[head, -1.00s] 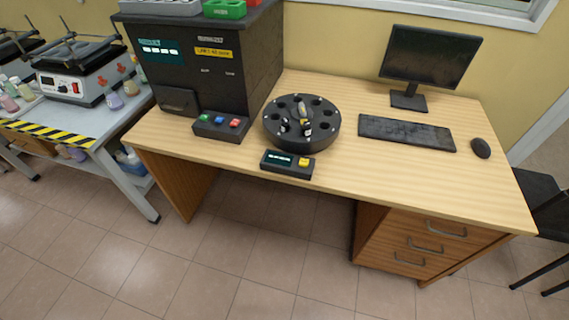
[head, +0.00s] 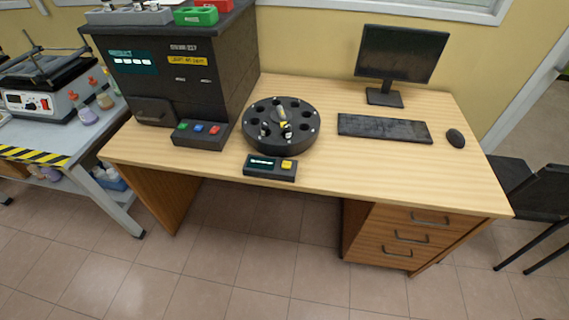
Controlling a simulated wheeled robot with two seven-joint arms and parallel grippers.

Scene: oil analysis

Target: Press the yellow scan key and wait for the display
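The yellow scan key (head: 287,165) is on the right end of a small black scanner box at the desk's front edge. The box's display (head: 262,163) is dark teal with a short line of pale text, too small to read. Just behind the box is a round black carousel (head: 301,143) with several holes and a few small vials near its middle. Neither of my grippers shows in the head view.
The wooden desk (head: 380,171) also holds a black analyser (head: 171,95), a box with blue, green and red buttons (head: 185,142), a monitor (head: 401,54), a keyboard (head: 384,128) and a mouse (head: 455,138). Floor (head: 270,260) is clear in front; chairs (head: 540,200) stand right.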

